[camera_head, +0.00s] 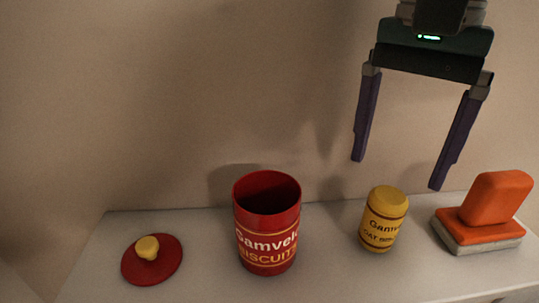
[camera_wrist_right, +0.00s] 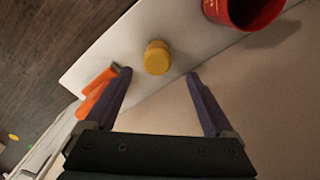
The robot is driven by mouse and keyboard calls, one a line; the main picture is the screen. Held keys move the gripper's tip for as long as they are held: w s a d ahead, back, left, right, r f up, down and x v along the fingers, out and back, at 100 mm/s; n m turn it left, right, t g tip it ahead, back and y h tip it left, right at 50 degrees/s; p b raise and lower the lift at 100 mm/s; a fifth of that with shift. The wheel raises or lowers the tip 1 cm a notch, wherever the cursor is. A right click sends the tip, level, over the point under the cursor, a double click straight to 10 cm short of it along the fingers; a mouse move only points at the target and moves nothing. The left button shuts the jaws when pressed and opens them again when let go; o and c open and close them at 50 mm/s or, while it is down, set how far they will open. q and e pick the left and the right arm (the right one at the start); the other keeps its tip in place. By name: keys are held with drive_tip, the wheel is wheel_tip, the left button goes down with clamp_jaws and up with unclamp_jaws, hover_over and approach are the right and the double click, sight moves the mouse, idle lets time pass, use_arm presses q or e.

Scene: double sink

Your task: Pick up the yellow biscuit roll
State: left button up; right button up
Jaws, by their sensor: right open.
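The yellow biscuit roll (camera_head: 383,220) stands upright on the white counter, right of the middle in the head view. It also shows in the right wrist view (camera_wrist_right: 157,57), beyond and between the fingertips. My right gripper (camera_head: 399,174) is open and empty, pointing down above the roll; its purple fingers show in the right wrist view (camera_wrist_right: 160,74) on either side of the picture's middle. The fingers do not touch the roll. My left gripper is in neither view.
A red open biscuit tin (camera_head: 267,252) stands left of the roll. Its red lid (camera_head: 168,263) with a yellow knob lies farther left. An orange-handled brush or scrubber (camera_head: 495,204) sits close to the roll's right. A beige wall (camera_head: 150,90) rises behind the counter (camera_head: 330,275).

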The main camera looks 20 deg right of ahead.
sight(383, 215)
drive_tip(key=f, duration=0.1)
drive_tip(key=s+f, duration=0.1)
drive_tip(key=f, duration=0.1)
drive_tip(key=shift+d+f, duration=0.2)
drive_tip(key=shift+f, duration=0.05)
drive_tip(key=f, duration=0.1)
drive_tip(key=f+p, duration=0.1)
drive_tip(key=f, duration=0.3)
drive_tip(key=shift+w+a+f, duration=0.15)
drive_tip(key=shift+w+f, duration=0.05)
drive_tip(key=shift+w, duration=0.05)
clamp_jaws()
